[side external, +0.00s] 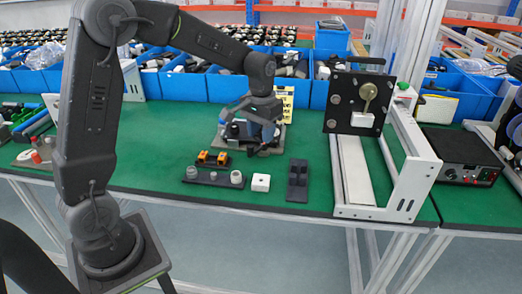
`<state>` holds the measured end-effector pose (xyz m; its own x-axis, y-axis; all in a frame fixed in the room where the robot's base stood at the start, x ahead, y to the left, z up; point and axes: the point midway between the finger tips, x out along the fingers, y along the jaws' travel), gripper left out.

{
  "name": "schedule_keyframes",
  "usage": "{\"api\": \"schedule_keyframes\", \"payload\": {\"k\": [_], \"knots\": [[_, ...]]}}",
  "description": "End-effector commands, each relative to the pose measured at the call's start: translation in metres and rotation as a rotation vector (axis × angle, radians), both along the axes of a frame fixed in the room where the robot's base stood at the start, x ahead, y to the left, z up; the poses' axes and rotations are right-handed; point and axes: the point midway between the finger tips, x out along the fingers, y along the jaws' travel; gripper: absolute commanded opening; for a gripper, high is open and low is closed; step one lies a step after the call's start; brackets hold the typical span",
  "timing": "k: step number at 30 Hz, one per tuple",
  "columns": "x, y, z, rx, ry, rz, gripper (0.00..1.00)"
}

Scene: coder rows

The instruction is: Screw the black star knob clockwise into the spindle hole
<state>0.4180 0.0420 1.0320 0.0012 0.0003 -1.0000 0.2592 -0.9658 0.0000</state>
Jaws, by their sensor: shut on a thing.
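My gripper (248,131) is at the middle of the green bench, pointing down over a dark device on a grey base plate (266,151). Its fingers are shut on a small dark thing that I take to be the black star knob. The knob's shape is too small and too covered by the fingers to make out. The spindle hole cannot be made out in this view. I cannot tell whether the held thing touches the device below it.
In front lie a dark strip with grey round parts (213,179), orange parts (212,157), a white block (261,183) and a black bracket (297,180). A white frame with a black plate (345,101) stands to the right. Blue bins (296,86) line the back.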

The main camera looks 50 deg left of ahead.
Motion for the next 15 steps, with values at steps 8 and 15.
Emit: {"api": "schedule_keyframes", "payload": {"k": [8, 15], "knots": [[0.021, 0.034, 0.018, 0.0, 0.001, 0.08, 0.09], [0.048, 0.098, 0.019, -0.001, 0.001, 0.22, 0.09]]}}
